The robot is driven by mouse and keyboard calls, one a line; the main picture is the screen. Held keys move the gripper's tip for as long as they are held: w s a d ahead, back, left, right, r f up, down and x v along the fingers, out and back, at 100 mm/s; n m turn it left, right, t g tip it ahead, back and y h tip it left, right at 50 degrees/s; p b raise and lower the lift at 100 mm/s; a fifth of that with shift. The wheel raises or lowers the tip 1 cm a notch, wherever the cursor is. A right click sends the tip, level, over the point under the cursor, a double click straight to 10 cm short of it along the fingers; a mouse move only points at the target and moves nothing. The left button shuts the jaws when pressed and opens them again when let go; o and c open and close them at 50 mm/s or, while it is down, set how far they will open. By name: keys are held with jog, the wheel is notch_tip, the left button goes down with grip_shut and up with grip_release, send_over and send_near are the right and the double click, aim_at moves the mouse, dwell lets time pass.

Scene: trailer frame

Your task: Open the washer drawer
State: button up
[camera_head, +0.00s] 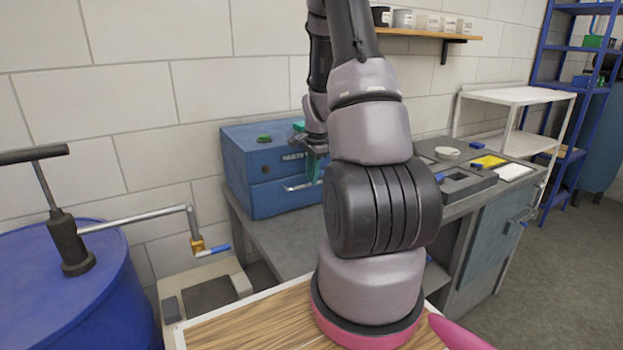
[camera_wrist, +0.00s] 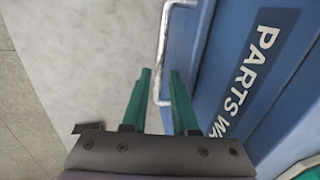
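The washer (camera_head: 250,170) is a blue box on the grey bench against the wall. Its front has a white-lettered label, which reads "PARTS WA" in the wrist view (camera_wrist: 252,65). A light metal bar handle (camera_head: 297,187) is on the lower front. In the wrist view the handle (camera_wrist: 163,40) reaches down between my two teal fingers. My gripper (camera_wrist: 161,75) is open around the handle, with small gaps visible on both sides. In the head view, my arm hides part of the front and most of my gripper (camera_head: 314,166). The drawer looks shut.
A blue drum (camera_head: 60,290) with a pump and spout stands at the left. Trays (camera_head: 466,180) lie on the bench to the right. A wall shelf (camera_head: 430,35) with jars is above. Bare bench top (camera_head: 280,240) lies before the washer.

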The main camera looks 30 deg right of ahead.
jog(key=shift+w+f, duration=0.1)
jog(key=shift+f, duration=0.45)
grip_shut()
dwell(1.1)
